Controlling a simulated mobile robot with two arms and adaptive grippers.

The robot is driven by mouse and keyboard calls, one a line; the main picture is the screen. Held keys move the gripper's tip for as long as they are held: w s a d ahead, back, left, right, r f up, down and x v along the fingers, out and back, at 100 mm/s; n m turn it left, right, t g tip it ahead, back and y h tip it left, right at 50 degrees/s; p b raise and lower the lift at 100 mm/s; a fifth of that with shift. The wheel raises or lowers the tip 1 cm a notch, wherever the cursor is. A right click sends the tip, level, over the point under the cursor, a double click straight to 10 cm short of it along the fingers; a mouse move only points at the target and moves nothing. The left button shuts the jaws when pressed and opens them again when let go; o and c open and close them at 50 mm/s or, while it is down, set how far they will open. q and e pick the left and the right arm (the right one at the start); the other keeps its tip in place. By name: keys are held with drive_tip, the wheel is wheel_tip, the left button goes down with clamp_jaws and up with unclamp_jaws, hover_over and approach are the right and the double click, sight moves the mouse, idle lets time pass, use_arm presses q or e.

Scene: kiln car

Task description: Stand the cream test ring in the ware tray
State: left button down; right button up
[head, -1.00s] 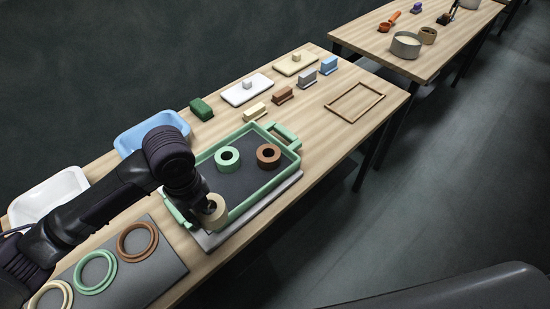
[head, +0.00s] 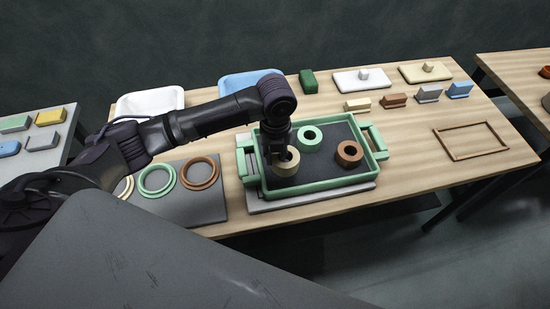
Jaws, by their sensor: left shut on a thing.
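The cream test ring (head: 288,168) is a thick short ring inside the ware tray (head: 318,185), near its left end. The tray is green-rimmed with a dark floor and a handle at each end. My left gripper (head: 279,157) comes down from above and is shut on the cream ring, at its left and far side. The fingers partly hide the ring. I cannot tell whether the ring touches the tray floor. A green ring (head: 303,143) and a brown ring (head: 349,160) stand in the tray to its right. My right gripper is not in view.
The tray sits on a grey slab (head: 360,188). Flat rings, green (head: 143,185) and brown (head: 214,173) among them, lie on a dark mat (head: 190,212) at left. White (head: 127,107) and blue (head: 227,87) bins are behind my arm. A wooden frame (head: 455,157) lies right; the table around it is clear.

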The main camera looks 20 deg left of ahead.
sight(274, 160)
use_arm(q)
drive_tip(key=shift+w+a+f, duration=0.45)
drive_tip(key=shift+w, duration=0.15)
wheel_tip(274, 160, down, 3)
drive_tip(key=shift+f+p, duration=0.1)
drive_tip(key=shift+p, duration=0.45)
drive_tip(key=shift+f, duration=0.4)
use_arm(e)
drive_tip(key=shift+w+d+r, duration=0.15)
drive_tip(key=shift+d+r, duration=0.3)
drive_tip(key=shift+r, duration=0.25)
use_arm(q)
drive_tip(key=shift+f, duration=0.1)
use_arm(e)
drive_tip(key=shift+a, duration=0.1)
use_arm(q)
drive_tip(key=c, duration=1.3)
unclamp_jaws()
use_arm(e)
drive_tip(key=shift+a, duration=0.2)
